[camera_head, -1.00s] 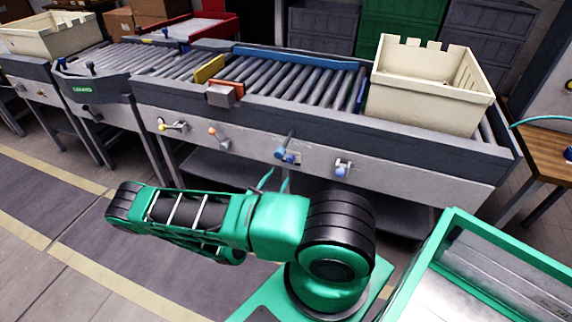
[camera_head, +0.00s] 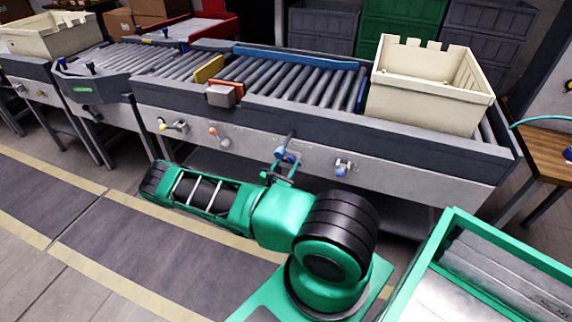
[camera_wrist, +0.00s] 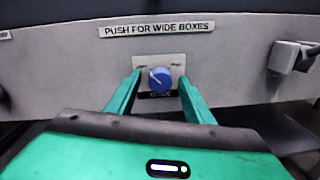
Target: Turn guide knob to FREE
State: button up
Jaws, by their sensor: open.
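The blue guide knob (camera_wrist: 160,79) sits on a light plate on the grey panel in the wrist view. A pale line on it points to the upper left. The small words beside it are too blurred to read. The knob also shows in the head view (camera_head: 281,153), partly behind my gripper. My gripper (camera_wrist: 159,77) is open, with one green finger on each side of the knob. I cannot tell whether either finger touches it. In the head view my gripper (camera_head: 282,167) is at the panel front.
A label (camera_wrist: 157,29) above the knob reads "PUSH FOR WIDE BOXES". A grey block with a lever (camera_wrist: 291,57) juts out to the right. Other controls, including an orange-tipped one (camera_head: 214,131), line the panel. A cream crate (camera_head: 425,105) stands on the rollers above.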

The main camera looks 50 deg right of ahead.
jog(key=c, duration=1)
jog(key=shift+c, duration=0.2)
